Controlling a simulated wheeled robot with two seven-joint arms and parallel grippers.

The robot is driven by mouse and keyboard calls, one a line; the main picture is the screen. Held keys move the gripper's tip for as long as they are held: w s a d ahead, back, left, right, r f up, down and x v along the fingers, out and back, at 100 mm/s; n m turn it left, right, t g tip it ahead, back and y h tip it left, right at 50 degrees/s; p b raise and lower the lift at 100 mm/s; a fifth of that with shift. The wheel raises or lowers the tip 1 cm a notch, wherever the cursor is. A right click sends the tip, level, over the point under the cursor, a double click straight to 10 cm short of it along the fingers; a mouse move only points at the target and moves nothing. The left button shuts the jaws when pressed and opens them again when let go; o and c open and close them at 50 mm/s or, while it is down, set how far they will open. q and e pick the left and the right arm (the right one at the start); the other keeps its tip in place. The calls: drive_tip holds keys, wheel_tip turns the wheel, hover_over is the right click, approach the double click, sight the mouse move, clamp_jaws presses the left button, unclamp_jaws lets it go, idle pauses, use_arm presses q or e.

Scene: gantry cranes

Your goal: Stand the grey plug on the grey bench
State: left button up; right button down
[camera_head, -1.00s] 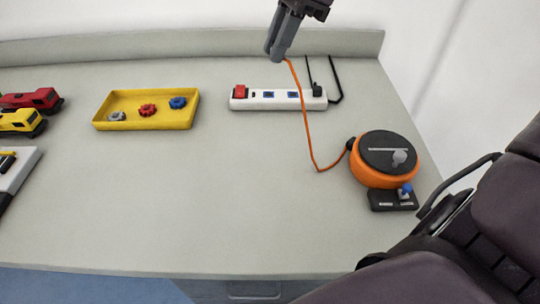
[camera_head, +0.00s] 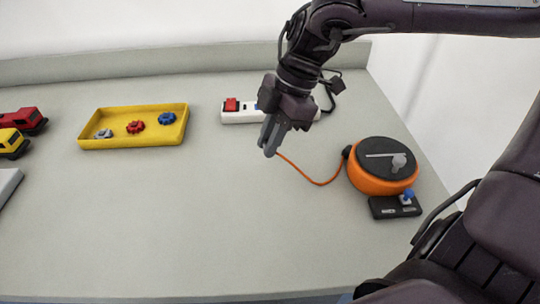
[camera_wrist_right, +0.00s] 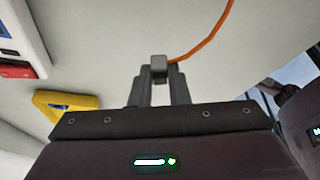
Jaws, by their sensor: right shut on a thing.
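My right gripper (camera_head: 270,148) is shut on the grey plug, above the middle right of the grey bench (camera_head: 180,215). In the right wrist view the small grey plug (camera_wrist_right: 158,67) sits between the fingertips of my right gripper (camera_wrist_right: 158,76). An orange cord (camera_head: 320,183) runs from the gripper to the orange reel (camera_head: 367,181); it also leaves the plug in the wrist view. In the head view the plug is mostly hidden by the fingers. I cannot tell whether it touches the bench. My left gripper is not in view.
A white power strip (camera_head: 238,117) with a red plug (camera_head: 231,104) lies behind my right gripper, partly hidden by it. A yellow tray (camera_head: 92,145) with small gears stands at the left. A black control box (camera_head: 384,210) is by the reel. The front middle of the bench is clear.

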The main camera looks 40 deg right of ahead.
sight(270, 168)
wheel_tip(270, 168, down, 4)
drive_tip(key=shift+f, duration=0.1)
use_arm(q)
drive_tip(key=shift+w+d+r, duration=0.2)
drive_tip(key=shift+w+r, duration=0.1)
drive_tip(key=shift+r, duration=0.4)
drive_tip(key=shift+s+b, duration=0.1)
drive_tip(key=shift+b, duration=0.25)
use_arm(e)
drive_tip(key=shift+f, duration=0.2)
drive_tip(key=c, duration=1.4)
unclamp_jaws()
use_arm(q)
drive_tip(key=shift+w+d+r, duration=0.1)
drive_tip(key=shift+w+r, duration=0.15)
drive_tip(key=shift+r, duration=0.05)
